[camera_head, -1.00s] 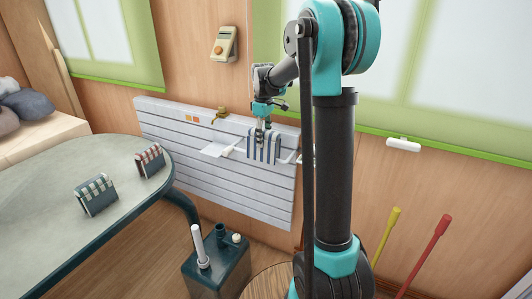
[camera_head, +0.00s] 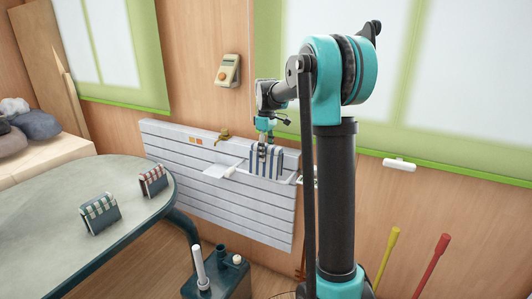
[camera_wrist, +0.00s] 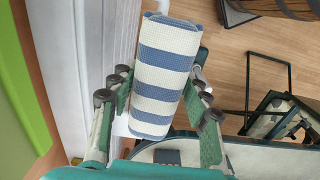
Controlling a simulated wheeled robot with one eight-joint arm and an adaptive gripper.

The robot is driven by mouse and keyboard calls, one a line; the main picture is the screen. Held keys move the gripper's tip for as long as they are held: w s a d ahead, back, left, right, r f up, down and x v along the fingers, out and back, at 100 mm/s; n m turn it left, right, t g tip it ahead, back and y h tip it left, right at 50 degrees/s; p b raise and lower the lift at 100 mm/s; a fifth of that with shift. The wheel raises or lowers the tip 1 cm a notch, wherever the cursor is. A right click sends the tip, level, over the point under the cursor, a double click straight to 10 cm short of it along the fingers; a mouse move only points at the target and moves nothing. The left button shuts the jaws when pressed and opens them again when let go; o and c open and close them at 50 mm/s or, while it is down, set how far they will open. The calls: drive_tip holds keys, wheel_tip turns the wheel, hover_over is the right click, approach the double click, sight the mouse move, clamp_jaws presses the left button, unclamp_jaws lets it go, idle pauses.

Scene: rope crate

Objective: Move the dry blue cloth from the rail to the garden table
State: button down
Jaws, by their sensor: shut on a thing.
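The blue and white striped cloth (camera_head: 268,162) hangs on the white slatted panel in the head view. In the wrist view the cloth (camera_wrist: 160,75) lies between my gripper's two green-padded fingers, folded over a white rail (camera_wrist: 163,6). My gripper (camera_head: 262,148) is at the cloth's upper left part and is shut on it. The garden table (camera_head: 75,235) is at the left, with a grey top and rounded end. I cannot tell whether the cloth is clear of the rail.
Two checked folded cloths, one green (camera_head: 100,206) and one red (camera_head: 153,181), stand on the table. A white shelf (camera_head: 225,171) and a brass tap (camera_head: 223,136) are left of my gripper. A dark box (camera_head: 220,278) stands on the floor below. The table's near part is bare.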

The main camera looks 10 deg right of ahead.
sight(270, 161)
drive_tip(key=shift+s, duration=3.75)
